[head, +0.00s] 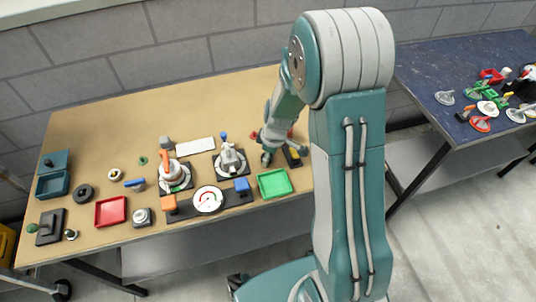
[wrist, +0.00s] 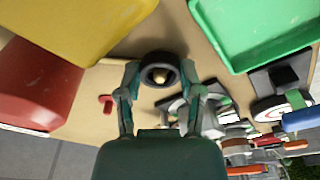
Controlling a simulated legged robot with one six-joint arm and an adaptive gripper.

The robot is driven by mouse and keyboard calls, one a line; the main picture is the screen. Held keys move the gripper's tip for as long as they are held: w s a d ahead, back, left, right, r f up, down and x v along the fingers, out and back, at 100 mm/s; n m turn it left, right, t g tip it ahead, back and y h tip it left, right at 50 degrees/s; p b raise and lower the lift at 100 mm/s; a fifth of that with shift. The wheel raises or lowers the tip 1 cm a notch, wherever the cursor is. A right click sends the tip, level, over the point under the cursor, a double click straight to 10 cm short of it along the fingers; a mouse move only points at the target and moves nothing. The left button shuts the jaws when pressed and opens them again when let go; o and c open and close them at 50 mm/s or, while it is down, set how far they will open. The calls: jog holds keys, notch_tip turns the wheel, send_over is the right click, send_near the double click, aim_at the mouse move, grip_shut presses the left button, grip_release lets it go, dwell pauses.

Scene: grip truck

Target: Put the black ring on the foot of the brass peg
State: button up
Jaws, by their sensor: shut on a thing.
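My gripper (wrist: 159,92) is shut on the black ring (wrist: 158,57), which sits between the two fingertips in the wrist view. A brass-coloured rounded tip, apparently of the brass peg (wrist: 160,76), shows through the ring's hole. I cannot tell how far down the peg the ring is, or whether it touches the foot. In the head view my gripper (head: 268,146) points down at the table's right part, beside the arm. The ring and peg cannot be made out clearly there.
A green tray (wrist: 228,62) lies at the upper right of the wrist view. Large yellow (wrist: 60,28) and red (wrist: 40,90) objects stand close on the left. The table (head: 120,115) holds several mounted parts, a red tray (head: 111,211) and a dark disc (head: 84,193). Its back is clear.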

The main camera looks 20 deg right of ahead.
jog(key=shift+f, duration=0.1)
jog(key=o, duration=1.2)
jog(key=shift+o, duration=0.9)
jog(key=shift+r, duration=3.75)
